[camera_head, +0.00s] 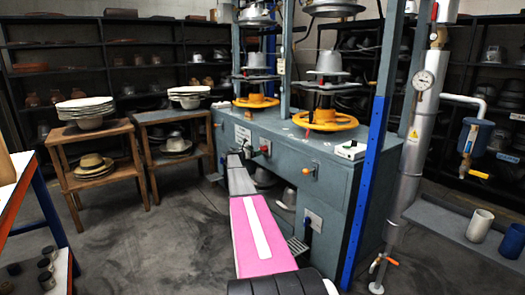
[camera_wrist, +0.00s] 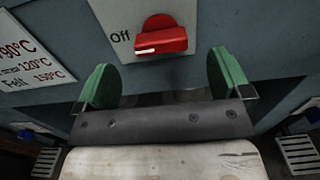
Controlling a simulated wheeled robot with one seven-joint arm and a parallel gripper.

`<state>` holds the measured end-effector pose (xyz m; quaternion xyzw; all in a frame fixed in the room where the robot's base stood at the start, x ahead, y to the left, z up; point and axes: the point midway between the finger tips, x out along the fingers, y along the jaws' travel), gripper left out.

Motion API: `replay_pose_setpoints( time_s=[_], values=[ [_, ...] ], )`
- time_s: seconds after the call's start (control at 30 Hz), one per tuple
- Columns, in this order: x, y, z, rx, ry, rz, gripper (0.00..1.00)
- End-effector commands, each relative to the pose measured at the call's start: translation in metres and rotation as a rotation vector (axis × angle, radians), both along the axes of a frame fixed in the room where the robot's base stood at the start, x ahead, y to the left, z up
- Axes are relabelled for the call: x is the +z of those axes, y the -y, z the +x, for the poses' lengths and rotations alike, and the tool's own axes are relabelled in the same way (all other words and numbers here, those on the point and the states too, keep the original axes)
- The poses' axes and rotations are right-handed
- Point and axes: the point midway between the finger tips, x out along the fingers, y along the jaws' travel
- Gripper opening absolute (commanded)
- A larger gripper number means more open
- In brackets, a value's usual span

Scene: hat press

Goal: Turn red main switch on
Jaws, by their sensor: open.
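The red main switch (camera_wrist: 168,42) is a rotary knob on a light plate at the top of the wrist view. Its bar lies nearly level, with the white mark at its left end beside the word "Off". In the head view, the red switch (camera_head: 265,148) is small, on the front of the grey-blue machine. My gripper (camera_wrist: 166,78) is open and empty, with its green pads wide apart. The pads sit left and right of the knob and lower in the picture, not touching it. In the head view, my gripper (camera_head: 243,151) is small, close to the machine front.
A sign with temperatures (camera_wrist: 28,52) is left of the switch. A blue post (camera_head: 368,170) and a silver pipe (camera_head: 412,150) stand right of my arm. Wooden stands (camera_head: 95,175) with hats are at left.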

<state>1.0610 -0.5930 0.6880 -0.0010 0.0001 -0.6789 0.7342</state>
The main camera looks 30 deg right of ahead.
Motion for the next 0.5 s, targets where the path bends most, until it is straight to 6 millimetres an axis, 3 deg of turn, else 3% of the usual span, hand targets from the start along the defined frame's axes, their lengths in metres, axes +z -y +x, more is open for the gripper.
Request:
replay_pose_setpoints(
  time_s=[0.3,0.5],
  values=[
    [0.000,0.056,0.006,-0.001,0.001,0.001,0.96],
    [0.000,0.070,0.006,0.000,0.002,0.001,0.96]
  ],
)
